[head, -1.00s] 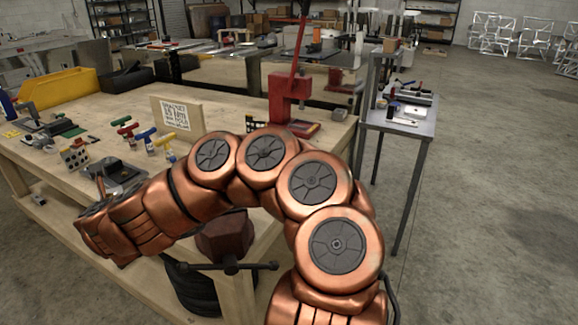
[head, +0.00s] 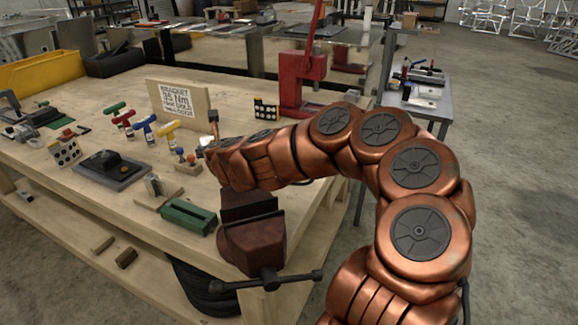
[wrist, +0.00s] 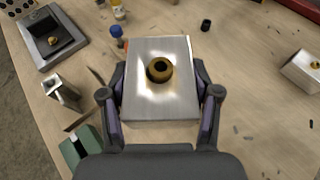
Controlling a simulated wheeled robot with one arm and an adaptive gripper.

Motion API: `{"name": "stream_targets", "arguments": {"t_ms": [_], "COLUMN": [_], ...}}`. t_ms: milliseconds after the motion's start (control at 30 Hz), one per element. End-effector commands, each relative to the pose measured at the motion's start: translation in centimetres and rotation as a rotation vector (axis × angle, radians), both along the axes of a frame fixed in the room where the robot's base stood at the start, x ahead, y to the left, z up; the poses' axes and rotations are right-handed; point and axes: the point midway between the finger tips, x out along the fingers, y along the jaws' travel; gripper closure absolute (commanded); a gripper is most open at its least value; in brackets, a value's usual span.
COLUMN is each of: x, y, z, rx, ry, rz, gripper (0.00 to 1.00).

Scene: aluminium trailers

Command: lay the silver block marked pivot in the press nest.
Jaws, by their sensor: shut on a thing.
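My gripper (wrist: 160,94) is shut on a silver block (wrist: 143,103) with a brass ring in its top face. The block lies flat between the two fingers, above the wooden bench. No pivot mark can be read on it. In the head view my arm hides most of the gripper. The red press (head: 300,80) stands at the bench's far right, beyond my gripper. Part of its red base (wrist: 298,6) shows at the top right of the wrist view. I cannot make out its nest.
Another silver block with a brass piece (wrist: 301,72) lies to the right in the wrist view. A brown vise (head: 250,240) and a green block (head: 188,216) are at the front edge. T-handled tools (head: 145,128) and a sign board (head: 180,105) stand left of my arm.

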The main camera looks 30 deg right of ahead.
Motion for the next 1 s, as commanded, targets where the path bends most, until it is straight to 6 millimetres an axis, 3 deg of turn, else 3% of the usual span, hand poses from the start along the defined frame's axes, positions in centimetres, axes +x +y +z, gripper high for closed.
{"name": "stream_targets", "arguments": {"t_ms": [33,100,467,767,1000], "x": [0.3,0.6,0.7,-0.9,-3.4], "y": [-1.7,-3.1,-8.4,-13.2,-17.0], "z": [-0.8,-1.1,-2.6,-3.7,-4.7], "rx": [-0.001,0.000,-0.002,-0.003,-0.003], "ry": [-0.003,-0.004,-0.002,-0.004,-0.002], "rz": [0.008,0.035,0.164,0.276,0.375], "gripper": [0.88,0.88,0.88,0.88,0.88]}}
